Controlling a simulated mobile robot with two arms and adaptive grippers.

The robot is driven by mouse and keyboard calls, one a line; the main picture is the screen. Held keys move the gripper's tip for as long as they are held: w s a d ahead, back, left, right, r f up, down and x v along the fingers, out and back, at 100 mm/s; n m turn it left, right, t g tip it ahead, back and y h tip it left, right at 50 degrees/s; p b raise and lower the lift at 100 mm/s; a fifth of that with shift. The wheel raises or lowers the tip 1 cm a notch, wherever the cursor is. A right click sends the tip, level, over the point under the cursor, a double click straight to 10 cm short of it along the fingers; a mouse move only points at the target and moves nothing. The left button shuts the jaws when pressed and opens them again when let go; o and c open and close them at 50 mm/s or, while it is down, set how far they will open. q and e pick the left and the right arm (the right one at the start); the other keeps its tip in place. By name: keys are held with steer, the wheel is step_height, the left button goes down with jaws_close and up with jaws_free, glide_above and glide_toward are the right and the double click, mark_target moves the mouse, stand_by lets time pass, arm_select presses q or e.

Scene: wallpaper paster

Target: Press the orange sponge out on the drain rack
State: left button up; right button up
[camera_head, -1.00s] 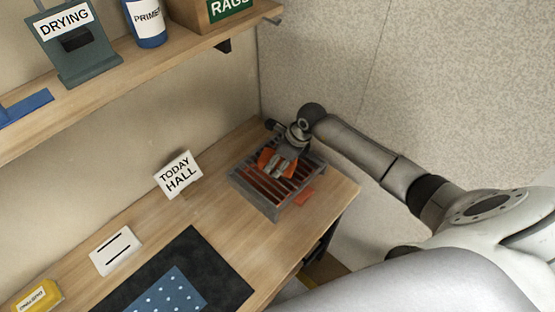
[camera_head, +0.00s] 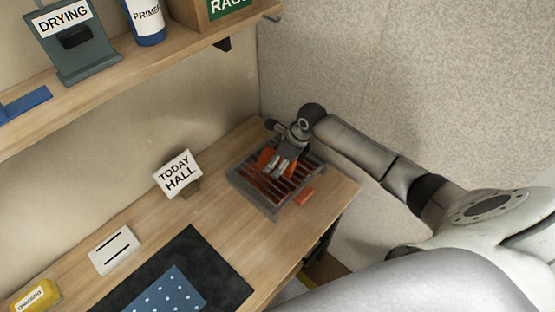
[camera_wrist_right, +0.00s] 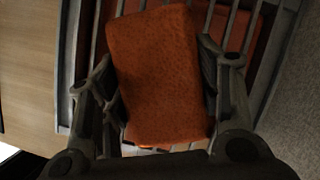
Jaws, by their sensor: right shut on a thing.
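The orange sponge (camera_wrist_right: 158,75) fills the middle of the right wrist view, between the two fingers of my right gripper (camera_wrist_right: 160,100). In the head view the gripper (camera_head: 279,167) is shut on the sponge (camera_head: 265,157), over the grey drain rack (camera_head: 245,184). The rack's bars also show behind the sponge in the right wrist view (camera_wrist_right: 240,30). I cannot tell whether the sponge touches the bars. Reddish orange shows beneath the bars. My left gripper is not in view.
A small orange-red piece (camera_head: 304,197) is at the rack's front right side. A "TODAY HALL" sign (camera_head: 178,173) stands left of the rack. A white card (camera_head: 115,250), dark mat (camera_head: 215,272), blue dotted sheet (camera_head: 165,295) and yellow item (camera_head: 37,297) lie further left. A shelf (camera_head: 110,82) hangs above.

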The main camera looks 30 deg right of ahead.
steer(key=shift+s+f, duration=0.15)
steer(key=shift+s, duration=0.05)
steer(key=shift+w+r+p, duration=0.15)
steer(key=shift+r+p, duration=0.55)
steer(key=shift+r, duration=0.15)
steer(key=shift+r+p, duration=1.6)
steer(key=shift+r, duration=1.1)
